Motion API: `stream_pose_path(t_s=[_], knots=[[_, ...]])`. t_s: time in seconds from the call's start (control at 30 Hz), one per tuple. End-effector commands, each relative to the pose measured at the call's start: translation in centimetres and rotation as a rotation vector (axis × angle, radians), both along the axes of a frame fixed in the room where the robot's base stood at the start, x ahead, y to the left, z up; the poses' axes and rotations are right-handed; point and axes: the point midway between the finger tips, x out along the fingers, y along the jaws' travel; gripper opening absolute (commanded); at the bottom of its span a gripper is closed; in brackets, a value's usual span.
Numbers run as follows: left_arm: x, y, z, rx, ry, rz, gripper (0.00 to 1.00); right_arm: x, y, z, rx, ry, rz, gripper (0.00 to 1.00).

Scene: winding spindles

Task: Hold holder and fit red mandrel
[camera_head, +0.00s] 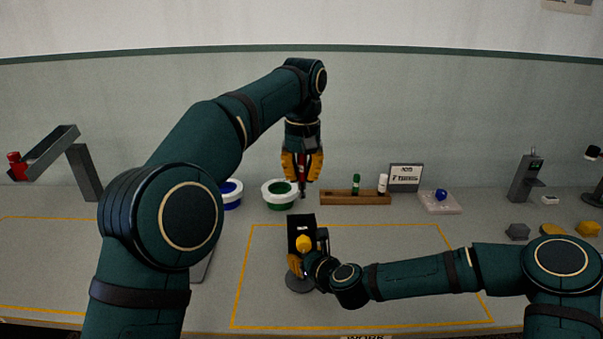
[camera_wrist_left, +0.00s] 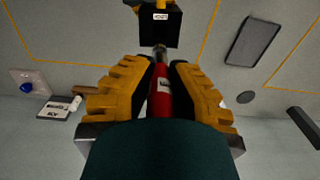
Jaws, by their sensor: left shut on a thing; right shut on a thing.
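The red mandrel (camera_wrist_left: 163,103) is upright in my left gripper (camera_wrist_left: 160,70), which is shut on it. In the head view my left gripper (camera_head: 302,178) points down above the black holder (camera_head: 300,220). In the left wrist view the mandrel's dark tip points toward the holder (camera_wrist_left: 160,32), which has a white label. In the head view the tip looks a little above the holder's top, apart from it. My right gripper (camera_head: 299,258) is shut on the holder low on the bench, coming from the right. Its fingers partly hide the holder.
Behind stand a blue-rimmed bowl (camera_head: 231,193), a green-rimmed bowl (camera_head: 279,194), a wooden rack (camera_head: 345,198) with a green piece, and a sign (camera_head: 405,177). A red piece (camera_head: 17,166) sits on a ramp at left. The yellow-outlined bench area is mostly clear.

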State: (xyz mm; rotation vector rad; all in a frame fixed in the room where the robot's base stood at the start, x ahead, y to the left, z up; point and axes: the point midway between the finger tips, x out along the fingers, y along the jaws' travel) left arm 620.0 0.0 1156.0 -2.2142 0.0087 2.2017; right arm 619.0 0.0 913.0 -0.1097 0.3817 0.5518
Motion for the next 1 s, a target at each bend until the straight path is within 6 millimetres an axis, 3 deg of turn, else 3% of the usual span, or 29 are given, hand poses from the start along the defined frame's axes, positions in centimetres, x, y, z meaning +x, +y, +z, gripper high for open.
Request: stream_pose_path(t_s=[0.6, 1.0], knots=[[0.0, 0.1, -4.9, 0.0, -0.014, -0.001, 0.0, 0.0, -0.1, -0.2, 0.0, 0.003, -0.002, 0.0], [0.0, 0.0, -5.8, -0.001, -0.015, -0.001, 0.0, 0.0, -0.1, -0.2, -0.001, 0.003, -0.001, 0.0]])
